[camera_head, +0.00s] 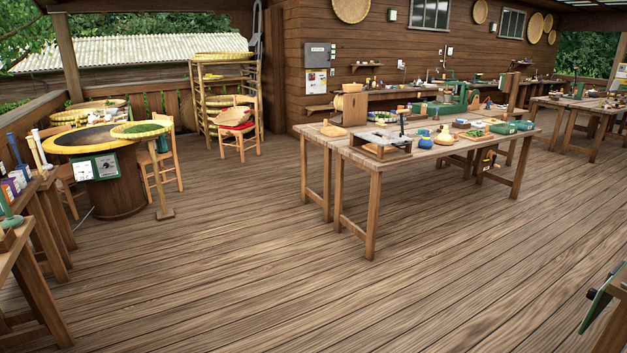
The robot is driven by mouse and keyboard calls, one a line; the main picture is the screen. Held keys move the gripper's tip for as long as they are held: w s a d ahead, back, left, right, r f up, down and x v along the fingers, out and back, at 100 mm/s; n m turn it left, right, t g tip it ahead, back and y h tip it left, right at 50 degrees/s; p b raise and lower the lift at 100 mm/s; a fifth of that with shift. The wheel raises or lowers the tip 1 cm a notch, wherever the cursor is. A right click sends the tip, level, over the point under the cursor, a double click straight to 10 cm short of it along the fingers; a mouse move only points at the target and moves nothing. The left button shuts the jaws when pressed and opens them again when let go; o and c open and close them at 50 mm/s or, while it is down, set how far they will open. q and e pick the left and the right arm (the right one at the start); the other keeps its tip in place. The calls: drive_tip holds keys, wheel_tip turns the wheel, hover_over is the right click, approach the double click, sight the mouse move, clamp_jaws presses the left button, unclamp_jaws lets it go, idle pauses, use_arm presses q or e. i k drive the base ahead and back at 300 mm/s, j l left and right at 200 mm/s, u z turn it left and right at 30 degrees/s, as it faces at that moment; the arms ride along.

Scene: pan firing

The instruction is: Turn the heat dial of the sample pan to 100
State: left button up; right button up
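A large round pan (92,139) with a dark bowl and a yellow rim stands at the left on a dark, barrel-like base (118,190). It looks like the sample pan, but I cannot confirm this from here. A green and white panel (95,167) is fixed to its front side. The panel's dials are too small to make out, so I cannot read any heat setting. Neither of my grippers shows in the head view.
A wooden work table (372,163) with many tools stands right of centre. A low table (30,235) with bottles borders the left edge. Wooden chairs (160,165) and a small round tray stand (143,130) crowd the pan. The plank floor (280,270) in front is clear.

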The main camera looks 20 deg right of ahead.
sight(590, 293)
drive_tip(key=i, duration=0.95)
drive_tip(key=i+j+z, duration=0.15)
drive_tip(key=i, duration=0.8)
drive_tip(key=z, duration=0.45)
drive_tip(key=i+z, duration=0.1)
drive_tip(key=z, duration=0.35)
drive_tip(key=j+z, duration=0.1)
drive_tip(key=z, duration=0.4)
drive_tip(key=i+z, duration=0.1)
drive_tip(key=z, duration=1.4)
